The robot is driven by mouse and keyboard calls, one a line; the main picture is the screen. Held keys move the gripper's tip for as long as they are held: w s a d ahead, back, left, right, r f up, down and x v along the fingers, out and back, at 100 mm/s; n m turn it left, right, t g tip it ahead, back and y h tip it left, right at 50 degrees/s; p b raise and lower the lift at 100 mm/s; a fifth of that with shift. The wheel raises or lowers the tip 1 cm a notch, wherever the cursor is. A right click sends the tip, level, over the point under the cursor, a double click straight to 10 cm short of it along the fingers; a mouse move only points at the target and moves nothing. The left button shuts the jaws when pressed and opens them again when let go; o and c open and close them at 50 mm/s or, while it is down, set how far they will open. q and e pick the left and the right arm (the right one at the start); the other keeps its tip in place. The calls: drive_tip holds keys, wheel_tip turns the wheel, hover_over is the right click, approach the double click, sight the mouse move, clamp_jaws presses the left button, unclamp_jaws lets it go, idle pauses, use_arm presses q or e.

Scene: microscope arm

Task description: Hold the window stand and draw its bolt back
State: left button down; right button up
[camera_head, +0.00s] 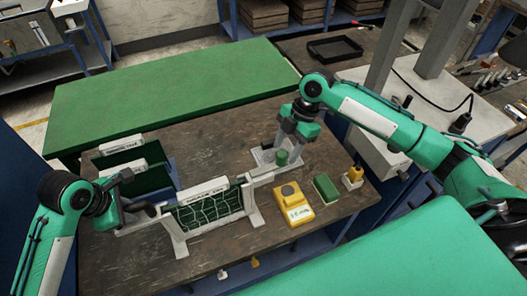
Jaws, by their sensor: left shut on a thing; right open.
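The window stand (210,207) is a dark green panel with pale branching lines, a white label strip on top and light grey feet. It stands upright on the brown wooden table. My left gripper (148,211) is shut on the stand at its left end. A grey bar (262,178) runs from the stand's upper right toward a pale base plate with a green knob (282,158); I cannot tell for certain which part is the bolt. My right gripper (287,137) is open, pointing down just above the green knob. Its fingertips are small and partly merge with the parts behind.
A yellow device (292,204), a green block (326,188) and a yellow-topped piece (353,174) stand right of the stand. A green mat (170,88) covers the clear rear surface. A black tray (335,48) lies farther back.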

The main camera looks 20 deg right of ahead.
drive_tip(key=v, duration=0.9)
drive_tip(key=shift+r, duration=0.1)
use_arm(q)
drive_tip(key=c, duration=1.1)
unclamp_jaws()
drive_tip(key=shift+c, duration=0.2)
